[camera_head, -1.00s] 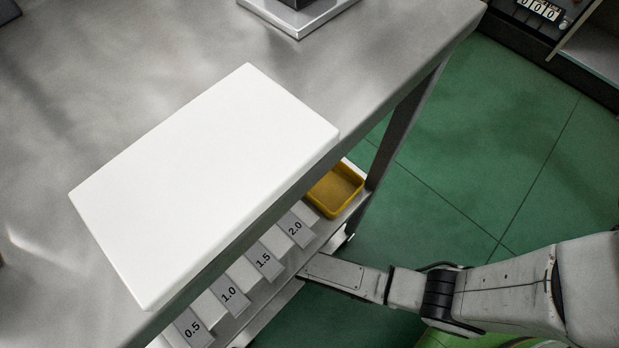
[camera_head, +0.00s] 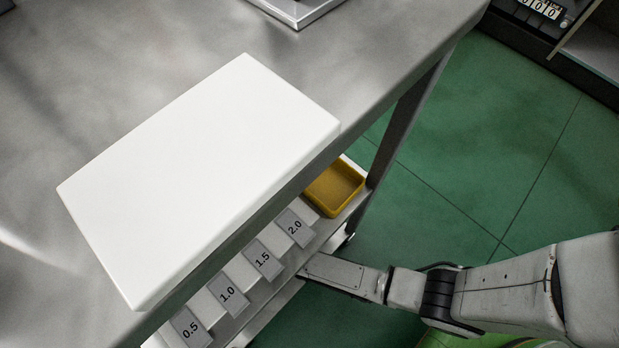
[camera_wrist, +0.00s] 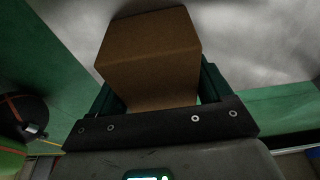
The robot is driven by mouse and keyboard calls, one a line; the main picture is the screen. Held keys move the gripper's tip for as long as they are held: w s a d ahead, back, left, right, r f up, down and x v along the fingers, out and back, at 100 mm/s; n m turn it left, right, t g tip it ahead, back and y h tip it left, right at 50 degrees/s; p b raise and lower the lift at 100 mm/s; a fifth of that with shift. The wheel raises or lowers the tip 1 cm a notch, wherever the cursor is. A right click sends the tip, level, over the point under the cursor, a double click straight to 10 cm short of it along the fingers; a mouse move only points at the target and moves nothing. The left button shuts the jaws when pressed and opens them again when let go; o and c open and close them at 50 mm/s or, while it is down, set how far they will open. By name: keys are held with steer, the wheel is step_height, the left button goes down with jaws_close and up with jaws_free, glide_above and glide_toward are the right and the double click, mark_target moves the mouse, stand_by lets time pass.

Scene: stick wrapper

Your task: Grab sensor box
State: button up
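A plain brown box (camera_wrist: 150,55) fills the middle of the wrist view, between the two dark green fingers of my gripper (camera_wrist: 160,90). The fingers stand wide apart, one on each side of the box. They lie close to its sides, but I cannot tell whether they press on it. No label shows on the box, so I cannot confirm that it is the sensor box. In the head view my arm reaches to the table's lower shelf, and neither the gripper nor the brown box can be made out there.
A metal table (camera_head: 400,45) carries a large white slab (camera_head: 200,180). Below its edge, a shelf holds a yellow bin (camera_head: 336,188) and labels 0.5 to 2.0 (camera_head: 264,259). A table leg (camera_head: 405,120) stands close by. Green floor (camera_head: 500,150) is open on the right.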

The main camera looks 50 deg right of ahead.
steer(key=c, duration=0.7)
steer(key=shift+r, duration=0.15)
